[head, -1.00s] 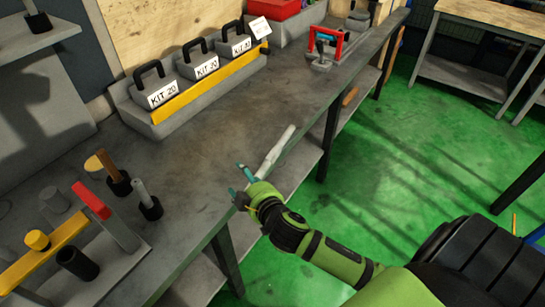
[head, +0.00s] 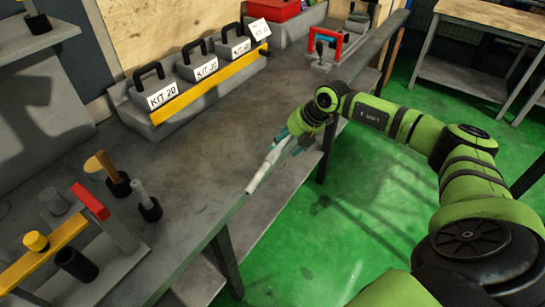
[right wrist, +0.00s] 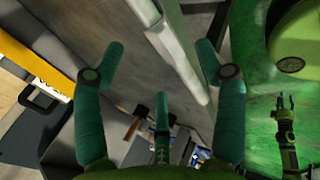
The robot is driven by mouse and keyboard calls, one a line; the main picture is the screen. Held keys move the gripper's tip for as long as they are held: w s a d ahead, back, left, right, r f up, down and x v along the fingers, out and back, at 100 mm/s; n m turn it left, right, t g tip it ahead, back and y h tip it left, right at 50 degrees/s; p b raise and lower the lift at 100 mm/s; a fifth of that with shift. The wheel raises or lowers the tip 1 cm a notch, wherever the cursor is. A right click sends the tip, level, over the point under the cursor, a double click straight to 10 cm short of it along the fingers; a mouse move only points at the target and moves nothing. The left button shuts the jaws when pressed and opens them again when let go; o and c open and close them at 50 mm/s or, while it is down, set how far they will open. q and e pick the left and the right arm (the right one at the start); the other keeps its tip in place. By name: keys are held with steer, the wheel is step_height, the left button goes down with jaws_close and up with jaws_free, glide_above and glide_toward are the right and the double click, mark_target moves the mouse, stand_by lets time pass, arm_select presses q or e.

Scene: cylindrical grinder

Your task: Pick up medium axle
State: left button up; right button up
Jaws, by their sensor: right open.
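A long, light grey rod, which looks like the medium axle (head: 262,174), lies along the front edge of the workbench in the head view. My right gripper (head: 286,143) is at the rod's far end, its teal fingers open. In the right wrist view the axle (right wrist: 176,42) runs between the spread fingers of my right gripper (right wrist: 160,75), closer to the right finger. The gripper has not closed on it. A small dark gripper (right wrist: 286,110), probably my left one, shows at the right of that view, too small to judge.
The grey workbench (head: 200,140) has clear room behind the axle. KIT boxes (head: 160,92) stand in a yellow-fronted holder at the back. Several upright parts (head: 145,200) stand at the left. A red-framed fixture (head: 325,45) is at the far end. Green floor lies beyond the front edge.

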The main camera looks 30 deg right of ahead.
mark_target(273, 153)
steer(key=p+x, duration=0.1)
steer(key=x, duration=0.4)
steer(key=shift+w+a+f+p, duration=0.1)
steer(key=shift+a+f+p, duration=0.05)
steer(key=shift+a+p, duration=0.3)
steer(key=shift+w+a+f, duration=0.15)
steer(key=shift+w+f, duration=0.1)
steer(key=shift+f, duration=0.25)
jaws_close()
steer(key=shift+w+r, duration=0.15)
steer(key=shift+r, duration=0.05)
